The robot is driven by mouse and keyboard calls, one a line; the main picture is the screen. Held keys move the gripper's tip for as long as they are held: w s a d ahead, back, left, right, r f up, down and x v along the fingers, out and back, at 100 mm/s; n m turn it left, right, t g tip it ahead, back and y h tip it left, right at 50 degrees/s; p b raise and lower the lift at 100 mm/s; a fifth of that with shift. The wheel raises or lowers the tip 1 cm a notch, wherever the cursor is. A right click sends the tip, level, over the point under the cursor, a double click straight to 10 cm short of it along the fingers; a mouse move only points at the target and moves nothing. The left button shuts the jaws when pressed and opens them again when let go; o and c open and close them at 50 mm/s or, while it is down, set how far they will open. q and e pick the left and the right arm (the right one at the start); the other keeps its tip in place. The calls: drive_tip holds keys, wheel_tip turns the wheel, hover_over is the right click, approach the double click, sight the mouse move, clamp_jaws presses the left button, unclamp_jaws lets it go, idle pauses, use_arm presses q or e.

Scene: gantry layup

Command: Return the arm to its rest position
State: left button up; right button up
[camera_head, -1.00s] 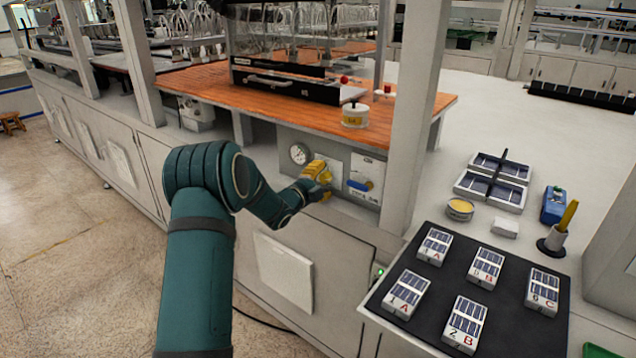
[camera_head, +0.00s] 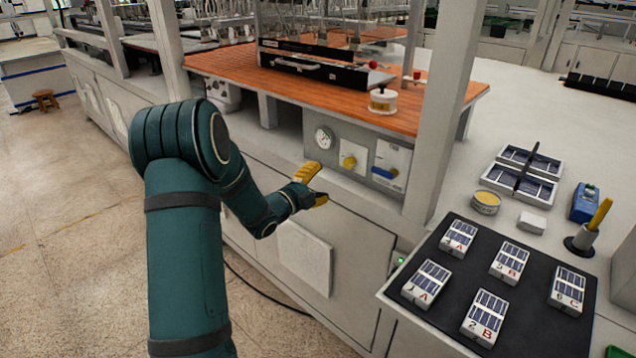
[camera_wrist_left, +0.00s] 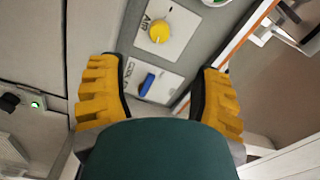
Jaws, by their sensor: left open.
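My left arm comes in from the left in the head view, and its gripper (camera_head: 314,187) has yellow fingers. The gripper is open and empty, in front of the bench face, below and left of the control panel. In the left wrist view the two yellow fingers (camera_wrist_left: 155,95) stand wide apart, with nothing between them. Beyond them are the yellow knob (camera_wrist_left: 159,31) on a plate marked AIR and the blue handle (camera_wrist_left: 148,84) on a second plate. The yellow knob (camera_head: 349,162) and the blue handle (camera_head: 384,173) also show in the head view. My right gripper is not seen.
A gauge (camera_head: 323,137) sits left of the knob. An orange worktop (camera_head: 240,76) overhangs the panel, and an upright post (camera_head: 440,110) stands at its right. A black mat (camera_head: 455,285) with several labelled cell packs lies at the right. Open floor (camera_head: 70,200) is at the left.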

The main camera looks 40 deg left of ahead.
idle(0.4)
use_arm(q)
drive_tip(key=s+d+f+n+g, duration=0.3)
drive_tip(key=d+f+n+g, duration=0.55)
drive_tip(key=d+f, duration=0.95)
drive_tip(key=s+d+f+n+g+h, duration=0.1)
drive_tip(key=s+d+f+n+g, duration=0.3)
drive_tip(key=s+d, duration=0.4)
drive_tip(key=s+d+f+n+g+h, duration=0.1)
drive_tip(key=s+d+f+n+g, duration=0.2)
drive_tip(key=s, duration=0.9)
drive_tip(key=d+f+n, duration=0.2)
drive_tip(key=d+f, duration=0.2)
drive_tip(key=d, duration=0.1)
drive_tip(key=shift+s+d+g+h, duration=0.2)
drive_tip(key=shift+d+g+h, duration=0.1)
drive_tip(key=shift+g, duration=0.05)
